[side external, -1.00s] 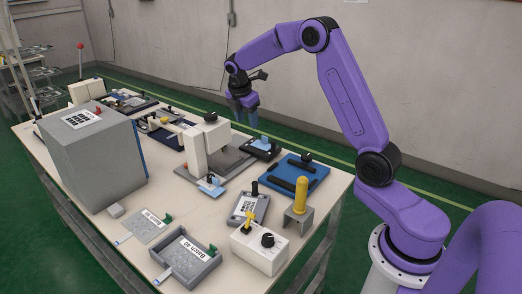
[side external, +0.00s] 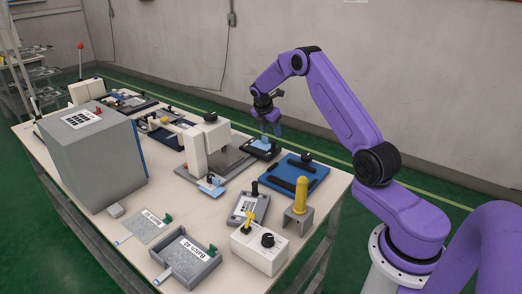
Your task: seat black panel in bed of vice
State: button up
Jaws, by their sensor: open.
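My gripper (side external: 271,132) is open, fingers pointing down, over a small black plate (side external: 259,154) with a light blue piece on it at the back right of the table. The fingertips look close to this plate, but I cannot tell if they touch it. The plate may be the black panel. A blue fixture (side external: 313,172) with black bars and a dark knob lies in front and to the right of it. I cannot tell for sure which thing is the vice.
A white press-like machine (side external: 195,153) on a grey base stands left of my gripper. A large grey box (side external: 93,160) fills the table's left. A yellow-handled tool (side external: 301,194), a white control box (side external: 259,250) and a grey labelled tray (side external: 187,272) sit toward the front.

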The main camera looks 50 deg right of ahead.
aim_at(273, 141)
jog(key=shift+x, duration=3.95)
jog(key=shift+w+a, duration=0.1)
jog(key=shift+w, duration=0.05)
grip_shut()
